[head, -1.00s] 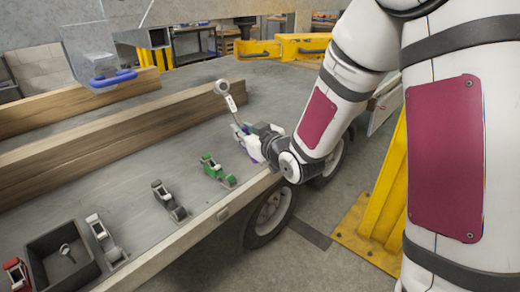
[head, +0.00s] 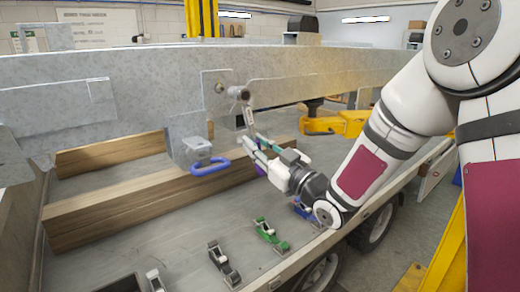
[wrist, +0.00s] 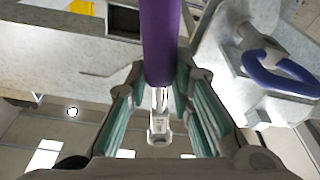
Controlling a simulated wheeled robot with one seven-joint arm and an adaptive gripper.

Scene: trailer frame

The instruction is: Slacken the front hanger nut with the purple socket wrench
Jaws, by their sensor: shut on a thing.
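The purple socket wrench shows its silver head and shaft (head: 247,115) in the head view, pointing up. Its purple handle (wrist: 160,40) runs between the teal-padded fingers in the wrist view. My gripper (head: 268,158) is shut on this handle and holds the wrench above the flatbed, in front of the trailer beam. A small round nut or bolt (head: 219,87) sits on a plate on the beam, just left of the wrench head. The head looks close to it; I cannot tell whether they touch. No label shows which hanger this is.
The grey beam (head: 130,75) spans the view. A bracket with a blue handle (head: 210,169) hangs below it, left of my gripper. Timber (head: 110,212) lies on the flatbed. Green (head: 268,232) and dark (head: 222,262) holders stand near its front edge.

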